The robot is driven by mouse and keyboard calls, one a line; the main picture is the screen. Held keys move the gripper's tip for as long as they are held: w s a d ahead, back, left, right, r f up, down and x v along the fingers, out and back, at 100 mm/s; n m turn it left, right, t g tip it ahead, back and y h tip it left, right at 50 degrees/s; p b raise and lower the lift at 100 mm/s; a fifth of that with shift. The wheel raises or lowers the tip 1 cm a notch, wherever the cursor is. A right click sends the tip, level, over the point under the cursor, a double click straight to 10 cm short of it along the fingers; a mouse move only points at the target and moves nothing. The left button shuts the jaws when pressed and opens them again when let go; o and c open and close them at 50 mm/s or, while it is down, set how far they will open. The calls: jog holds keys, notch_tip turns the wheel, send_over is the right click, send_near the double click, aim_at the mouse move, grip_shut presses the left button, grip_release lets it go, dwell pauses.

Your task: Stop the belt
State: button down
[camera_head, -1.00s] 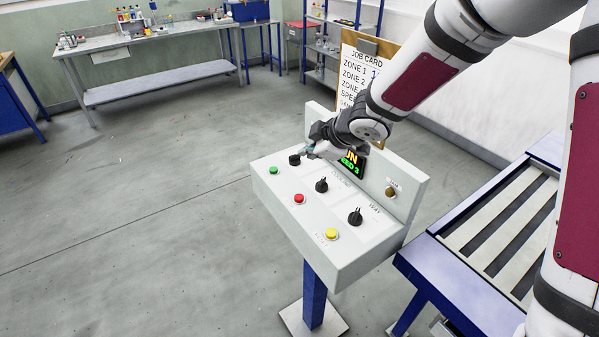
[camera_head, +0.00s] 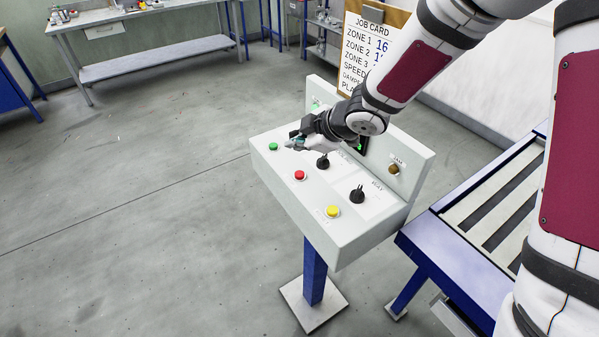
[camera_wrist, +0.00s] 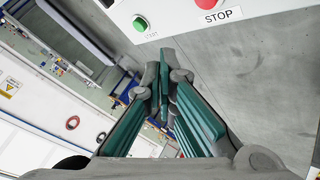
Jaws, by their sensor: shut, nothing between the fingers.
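The white control panel (camera_head: 335,250) stands on a blue post. Its red button (camera_head: 300,175) is at the front middle. In the wrist view the red button (camera_wrist: 207,3) is cut by the top edge, above a STOP label (camera_wrist: 221,15). The green button (camera_head: 273,146) is at the panel's left end and also shows in the wrist view (camera_wrist: 140,23). My gripper (camera_head: 297,144) is over the left part of the panel, between the green button and a black knob, behind the red button. Its green-padded fingers (camera_wrist: 163,80) are shut and empty. Whether they touch the panel cannot be told.
Black knobs (camera_head: 357,194) and a yellow button (camera_head: 333,211) share the panel. A brown lamp (camera_head: 393,169) is on its back plate. My arm hides most of the display. A job card (camera_head: 367,50) stands behind. The roller conveyor (camera_head: 480,220) is at the right. The left floor is open.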

aim_at(298, 175)
jog(key=shift+f+b, duration=3.15)
jog(key=shift+f, duration=0.05)
jog(key=shift+f, duration=0.15)
jog(key=shift+f+b, duration=0.25)
jog(key=shift+b, duration=0.15)
jog(key=shift+f+b, duration=0.45)
jog(key=shift+f, duration=0.05)
jog(key=shift+r, duration=0.2)
jog(key=shift+r+p, duration=0.75)
jog(key=shift+p, duration=0.35)
notch_tip(298, 175, up, 5)
jog(key=p, duration=0.5)
jog(key=shift+s+f, duration=0.1)
jog(key=shift+f, duration=0.05)
jog(key=shift+p, duration=0.3)
